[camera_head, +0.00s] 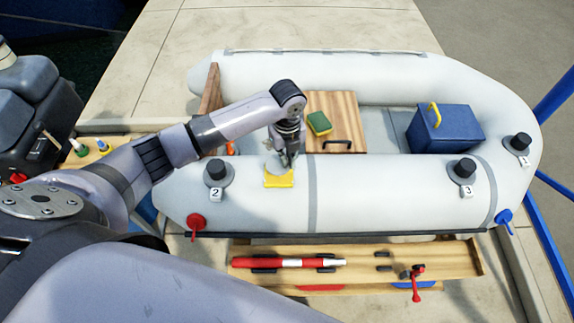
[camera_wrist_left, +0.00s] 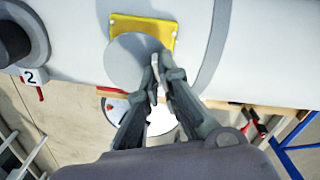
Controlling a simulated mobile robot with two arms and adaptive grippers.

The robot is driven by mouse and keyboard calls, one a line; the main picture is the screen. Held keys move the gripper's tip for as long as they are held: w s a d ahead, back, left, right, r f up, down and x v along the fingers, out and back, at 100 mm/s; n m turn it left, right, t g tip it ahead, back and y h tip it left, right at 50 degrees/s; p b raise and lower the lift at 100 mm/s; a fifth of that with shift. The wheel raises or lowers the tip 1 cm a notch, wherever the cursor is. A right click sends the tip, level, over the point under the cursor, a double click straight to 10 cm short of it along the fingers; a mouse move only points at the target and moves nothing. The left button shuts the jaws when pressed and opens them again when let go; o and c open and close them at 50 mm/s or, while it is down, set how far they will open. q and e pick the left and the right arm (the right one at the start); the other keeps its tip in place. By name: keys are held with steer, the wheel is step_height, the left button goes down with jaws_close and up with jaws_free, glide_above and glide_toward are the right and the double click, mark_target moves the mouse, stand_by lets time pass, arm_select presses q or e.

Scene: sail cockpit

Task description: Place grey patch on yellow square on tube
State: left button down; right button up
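The grey patch (camera_wrist_left: 132,62) is a round disc. In the left wrist view it overlaps the yellow square (camera_wrist_left: 160,32) and sits off-centre, toward the square's lower left. In the head view the patch (camera_head: 273,167) shows at the upper part of the yellow square (camera_head: 279,181), on the near white tube (camera_head: 378,178). My left gripper (camera_wrist_left: 158,74) is closed on a pale upright part at the patch's edge; it also shows in the head view (camera_head: 287,160). I cannot tell if the patch touches the tube. My right gripper is not in view.
Black valve 2 (camera_head: 216,172) stands left of the square, valve 3 (camera_head: 463,170) to the right. A wooden board with a sponge (camera_head: 319,123) and a blue box (camera_head: 444,130) lie inside the boat. A wooden tray (camera_head: 458,258) with a red-and-white cylinder (camera_head: 290,262) lies in front.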

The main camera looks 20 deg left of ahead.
arm_select(q)
steer(key=shift+f, duration=2.05)
steer(key=shift+f, duration=0.15)
steer(key=c, duration=1.8)
jaws_free()
steer(key=shift+s, duration=0.1)
step_height(320, 180, up, 12)
steer(key=shift+r, duration=0.15)
